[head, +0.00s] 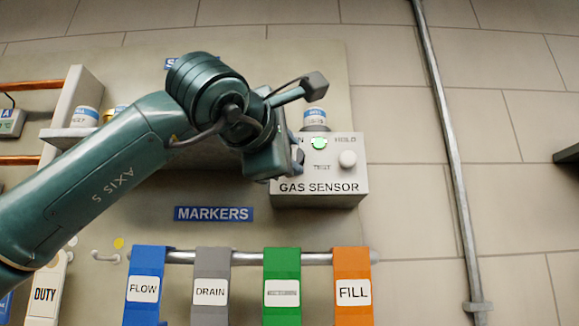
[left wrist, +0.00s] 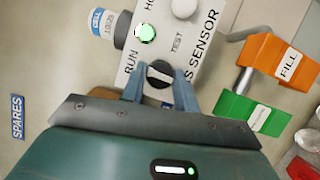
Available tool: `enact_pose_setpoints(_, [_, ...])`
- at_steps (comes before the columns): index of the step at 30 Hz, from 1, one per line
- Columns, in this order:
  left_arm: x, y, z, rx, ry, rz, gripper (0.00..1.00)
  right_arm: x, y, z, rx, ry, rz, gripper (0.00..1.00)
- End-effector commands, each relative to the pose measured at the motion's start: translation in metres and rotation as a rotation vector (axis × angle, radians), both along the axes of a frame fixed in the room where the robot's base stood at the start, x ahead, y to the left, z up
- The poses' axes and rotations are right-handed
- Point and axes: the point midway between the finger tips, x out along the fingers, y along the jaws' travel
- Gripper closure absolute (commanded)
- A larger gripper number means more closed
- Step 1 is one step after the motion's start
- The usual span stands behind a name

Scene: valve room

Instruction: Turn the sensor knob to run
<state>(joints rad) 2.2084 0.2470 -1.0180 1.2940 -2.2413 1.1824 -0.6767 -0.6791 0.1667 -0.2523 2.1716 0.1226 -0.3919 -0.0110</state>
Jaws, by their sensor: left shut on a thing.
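The gas sensor box (head: 345,190) is a pale box on the wall panel, labelled RUN, HOLD, TEST and GAS SENSOR. Its black knob (left wrist: 160,73) with a white line shows in the left wrist view, beside the RUN lettering. The line lies nearly level in that view; I cannot tell which end points. My left gripper (head: 297,157) is at the box's left side and hides the knob in the head view. In the left wrist view its fingers (left wrist: 159,84) are on either side of the knob, shut on it. My right gripper is not in view.
A green lamp (head: 319,143) glows on the box, beside a white button (head: 348,159). A labelled cell (head: 314,117) stands on top. Below, blue, grey, green and orange tags (head: 352,285) hang on a rail. A vertical pipe (head: 450,160) runs down the right wall.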

Motion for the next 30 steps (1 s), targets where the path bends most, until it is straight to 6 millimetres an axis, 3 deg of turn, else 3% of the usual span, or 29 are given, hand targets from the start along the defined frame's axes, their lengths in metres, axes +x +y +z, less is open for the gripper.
enact_pose_setpoints(21, [0.0001, -0.0003, -0.0009, -0.078, 0.002, 0.0, 0.93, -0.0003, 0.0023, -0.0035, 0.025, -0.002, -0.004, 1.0])
enact_pose_setpoints(22, [0.0001, -0.0003, -0.0009, -0.078, 0.002, 0.0, 0.69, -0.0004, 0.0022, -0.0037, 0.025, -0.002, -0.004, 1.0])
enact_pose_setpoints(30, [0.0001, -0.0003, -0.0008, -0.078, 0.001, 0.0, 0.48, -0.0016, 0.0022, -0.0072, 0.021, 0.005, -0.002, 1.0])
